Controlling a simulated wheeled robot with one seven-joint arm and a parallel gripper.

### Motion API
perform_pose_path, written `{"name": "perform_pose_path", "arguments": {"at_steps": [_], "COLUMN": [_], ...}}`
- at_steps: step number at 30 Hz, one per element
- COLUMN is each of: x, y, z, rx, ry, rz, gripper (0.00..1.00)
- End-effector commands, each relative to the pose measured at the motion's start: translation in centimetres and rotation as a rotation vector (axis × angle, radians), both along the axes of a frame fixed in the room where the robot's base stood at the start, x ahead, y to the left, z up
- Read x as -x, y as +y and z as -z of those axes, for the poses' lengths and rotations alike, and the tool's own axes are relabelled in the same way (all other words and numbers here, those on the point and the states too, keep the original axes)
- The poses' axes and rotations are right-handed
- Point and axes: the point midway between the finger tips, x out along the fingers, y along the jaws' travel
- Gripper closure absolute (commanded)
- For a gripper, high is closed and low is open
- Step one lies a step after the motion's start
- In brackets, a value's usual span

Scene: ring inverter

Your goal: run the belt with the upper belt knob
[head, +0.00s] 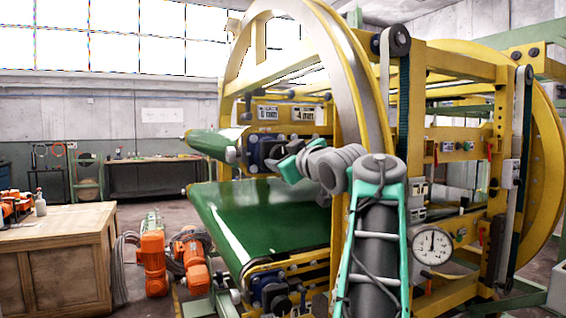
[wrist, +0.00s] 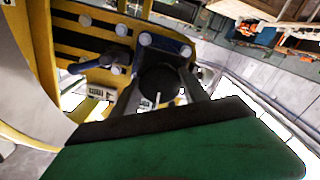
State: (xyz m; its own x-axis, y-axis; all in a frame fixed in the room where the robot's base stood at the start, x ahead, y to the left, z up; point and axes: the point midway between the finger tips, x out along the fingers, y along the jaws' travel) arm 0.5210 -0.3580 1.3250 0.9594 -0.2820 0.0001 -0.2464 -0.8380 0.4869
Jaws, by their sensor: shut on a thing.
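The upper belt knob (wrist: 158,80) is a dark round knob in the wrist view, between the two grey fingers of my gripper (wrist: 161,96). The gripper is shut on it. The knob sits beside a blue bearing block (wrist: 168,42) on a yellow plate. In the head view the same blue block (head: 256,151) shows at the end of the green upper belt (head: 208,144). My wrist reaches it from the right and hides the knob and fingertips there. A wide green lower belt (head: 262,222) runs below.
The yellow ring frame (head: 357,85) rises close beside my arm. A round dial gauge (head: 432,246) is at right. Orange motors (head: 153,262) stand on the floor at left, near a wooden cabinet (head: 58,255). Floor shows between the cabinet and the machine.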

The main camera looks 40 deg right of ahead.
Motion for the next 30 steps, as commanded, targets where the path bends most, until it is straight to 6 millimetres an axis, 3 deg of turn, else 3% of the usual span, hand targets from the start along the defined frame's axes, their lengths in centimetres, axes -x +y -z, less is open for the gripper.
{"name": "perform_pose_path", "arguments": {"at_steps": [9,24,25,30], "x": [-0.01,-0.02,-0.02,-0.01], "y": [-0.06,-0.05,-0.05,-0.05], "z": [0.12,0.07,0.07,0.04], "rx": [0.106,0.122,0.122,0.123], "ry": [0.033,0.037,0.037,0.037], "rz": [0.000,0.000,0.000,0.000], "gripper": [0.88,0.88,0.45,0.31]}}
